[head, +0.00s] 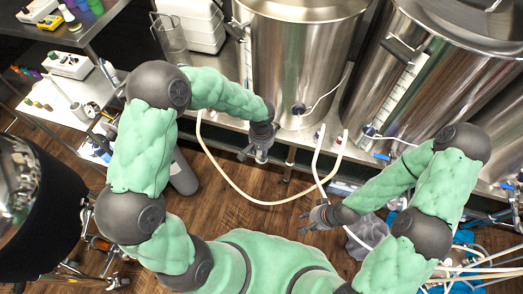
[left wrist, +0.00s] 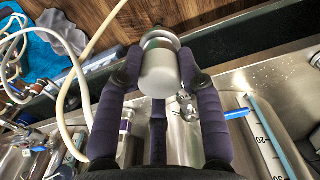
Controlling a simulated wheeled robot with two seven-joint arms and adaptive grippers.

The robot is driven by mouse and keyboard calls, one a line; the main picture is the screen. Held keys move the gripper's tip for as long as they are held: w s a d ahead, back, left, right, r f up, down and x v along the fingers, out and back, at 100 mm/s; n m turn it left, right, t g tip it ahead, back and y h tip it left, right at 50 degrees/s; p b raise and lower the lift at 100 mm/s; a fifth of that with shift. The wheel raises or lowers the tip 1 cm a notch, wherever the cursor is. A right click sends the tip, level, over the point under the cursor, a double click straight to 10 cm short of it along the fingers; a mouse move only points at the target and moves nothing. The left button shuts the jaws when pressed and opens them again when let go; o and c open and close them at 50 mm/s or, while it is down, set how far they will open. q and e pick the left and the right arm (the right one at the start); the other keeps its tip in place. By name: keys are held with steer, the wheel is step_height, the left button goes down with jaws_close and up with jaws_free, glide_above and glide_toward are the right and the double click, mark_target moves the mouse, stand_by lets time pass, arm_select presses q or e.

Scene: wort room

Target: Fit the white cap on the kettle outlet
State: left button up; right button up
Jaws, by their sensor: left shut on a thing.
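My left gripper (head: 252,156) hangs at the front edge of the steel bench, left of the middle kettle's front. In the left wrist view, its fingers (left wrist: 158,72) are shut on a pale grey-white cylinder, which looks like the white cap (left wrist: 158,68). In the head view the cap is too small or hidden to make out. The kettle (head: 280,60) is a tall steel vessel; a small dark fitting (head: 298,109) sits low on its front, but I cannot tell whether it is the outlet. My right gripper (head: 318,216) is empty, fingers apart, above the floor in front of the bench.
Pale hoses (head: 250,198) loop from the bench edge down over the wooden floor. A second steel kettle (head: 425,85) stands to the right.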

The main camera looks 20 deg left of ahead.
arm_select(q)
steer(key=shift+f, duration=0.15)
steer(key=o, duration=1.3)
steer(key=shift+c, duration=0.2)
step_height(320, 180, up, 12)
